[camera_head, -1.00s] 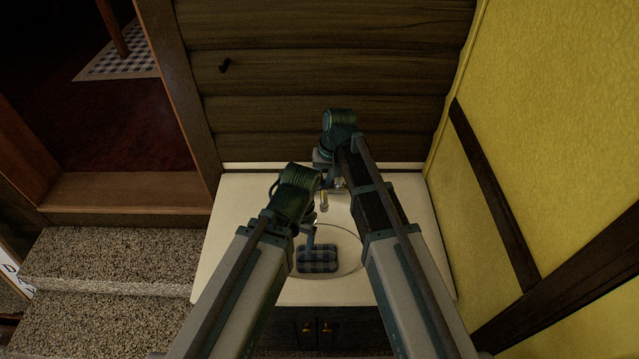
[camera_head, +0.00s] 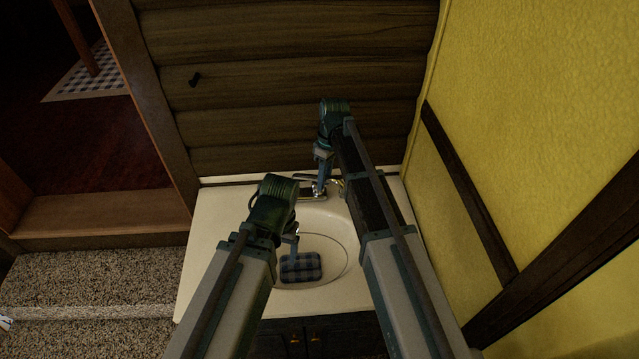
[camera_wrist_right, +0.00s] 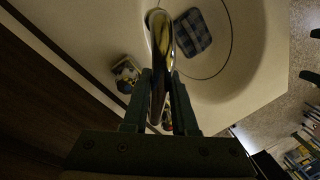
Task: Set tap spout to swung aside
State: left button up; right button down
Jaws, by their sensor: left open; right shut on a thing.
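The tap (camera_head: 317,191) stands at the back edge of the sink, and my right arm hides much of it. In the right wrist view its shiny, brass-toned spout (camera_wrist_right: 161,40) runs out between the fingers toward the basin. My right gripper (camera_head: 321,182) is over the tap; in its wrist view (camera_wrist_right: 160,78) the fingers are shut on the spout, one on each side. My left gripper (camera_head: 294,242) is open and empty above the basin, largely hidden by its own wrist.
A dark plaid pad (camera_head: 301,268) lies in the sink basin (camera_head: 338,238), below my left gripper. A log wall (camera_head: 290,60) rises behind the counter, and a yellow wall (camera_head: 540,130) bounds the right. Carpeted steps (camera_head: 90,280) lie to the left.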

jog(key=shift+w+d+n, duration=0.3)
jog(key=shift+w+n, duration=0.25)
jog(key=shift+n, duration=0.05)
jog(key=c, duration=0.7)
grip_release()
jog(key=shift+r, duration=0.1)
notch_tip(320, 180, up, 13)
jog(key=w+d+p, duration=0.1)
jog(key=w+p, duration=0.1)
jog(key=p, duration=1.1)
jog(key=shift+d+r+p, duration=0.2)
jog(key=shift+p, duration=0.15)
jog(key=shift+f, duration=0.1)
